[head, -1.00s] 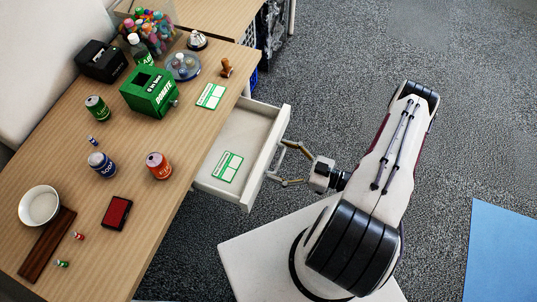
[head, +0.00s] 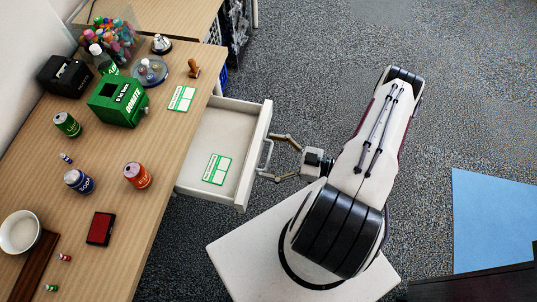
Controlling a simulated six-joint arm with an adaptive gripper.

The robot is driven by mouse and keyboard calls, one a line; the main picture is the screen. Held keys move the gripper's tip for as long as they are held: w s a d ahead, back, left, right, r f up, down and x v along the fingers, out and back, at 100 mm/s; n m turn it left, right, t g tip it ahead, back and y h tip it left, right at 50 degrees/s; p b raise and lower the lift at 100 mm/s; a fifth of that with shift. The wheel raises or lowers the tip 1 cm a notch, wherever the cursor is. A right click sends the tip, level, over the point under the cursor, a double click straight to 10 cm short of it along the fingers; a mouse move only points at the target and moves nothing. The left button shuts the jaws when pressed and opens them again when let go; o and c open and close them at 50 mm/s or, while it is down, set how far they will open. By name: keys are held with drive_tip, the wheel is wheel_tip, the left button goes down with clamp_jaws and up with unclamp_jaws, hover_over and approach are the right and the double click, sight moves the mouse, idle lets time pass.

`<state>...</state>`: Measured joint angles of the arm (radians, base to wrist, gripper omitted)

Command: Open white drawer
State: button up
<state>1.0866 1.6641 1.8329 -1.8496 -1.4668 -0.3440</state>
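The white drawer (head: 258,150) is pulled well out of the wooden desk, and its inside shows. It has a light bar handle (head: 266,156) on its front. My gripper (head: 266,156) is at this handle, with its two fingers spread wide apart, one near each end of the bar. The fingertips appear to touch or hook the handle, but the exact contact is too small to tell. A green and white card (head: 217,169) lies in the drawer.
The desk top (head: 165,150) holds a green donation box (head: 117,103), several cans, a red pad (head: 101,228), a white bowl (head: 19,232) and a green card (head: 182,98). Grey carpet lies open to the right, with a blue mat (head: 490,215).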

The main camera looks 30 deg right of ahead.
drive_tip(key=shift+s, duration=0.1)
drive_tip(key=v, duration=1.2)
idle(0.4)
idle(0.6)
